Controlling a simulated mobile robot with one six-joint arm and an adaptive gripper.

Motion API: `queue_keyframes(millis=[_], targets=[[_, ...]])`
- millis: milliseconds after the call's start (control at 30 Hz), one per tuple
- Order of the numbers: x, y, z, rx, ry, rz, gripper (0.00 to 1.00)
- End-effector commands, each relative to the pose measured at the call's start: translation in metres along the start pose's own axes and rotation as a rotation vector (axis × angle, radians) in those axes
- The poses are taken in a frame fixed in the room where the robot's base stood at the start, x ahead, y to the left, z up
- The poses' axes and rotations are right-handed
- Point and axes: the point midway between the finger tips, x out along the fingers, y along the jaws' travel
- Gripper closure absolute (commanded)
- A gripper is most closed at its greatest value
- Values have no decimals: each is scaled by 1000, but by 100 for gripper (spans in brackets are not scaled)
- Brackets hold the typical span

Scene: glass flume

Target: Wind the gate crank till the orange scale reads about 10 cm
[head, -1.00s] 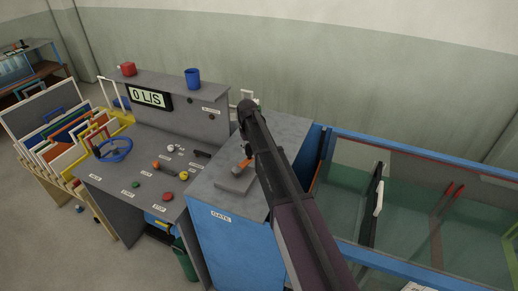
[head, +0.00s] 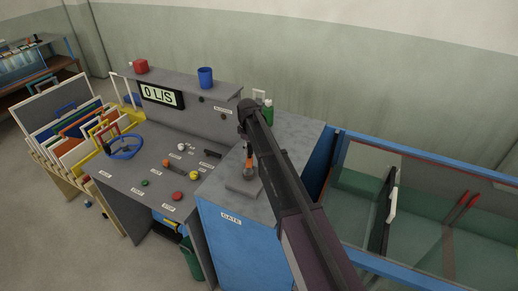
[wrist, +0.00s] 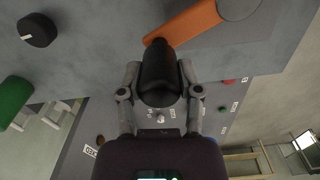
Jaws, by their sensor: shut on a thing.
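The orange crank arm (head: 249,157) stands over the grey top of the blue gate cabinet (head: 232,253). In the wrist view the orange arm (wrist: 187,22) runs up and right from a black handle grip (wrist: 160,78). My gripper (wrist: 160,72) is shut on this black grip, with one finger on each side. In the head view my arm hides most of the gripper. The gate (head: 391,203), a dark upright plate with a white strip, stands inside the glass flume (head: 362,262). I cannot make out an orange scale or its reading.
A console (head: 130,178) with buttons and a display (head: 161,95) reading 0 L/S stands left of the cabinet. A green bottle (head: 268,112) stands behind my arm.

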Motion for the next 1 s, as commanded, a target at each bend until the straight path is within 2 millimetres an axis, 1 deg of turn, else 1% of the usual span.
queue_keyframes(millis=[33,300,700,900,1000], targets=[[0,-9,-3,-48,-3,-11,100],[0,-27,-19,-309,-2,-11,100],[0,-54,-32,-678,-3,-10,100],[0,-65,-34,-815,-5,-9,100],[0,-69,-35,-809,-5,-8,100]])
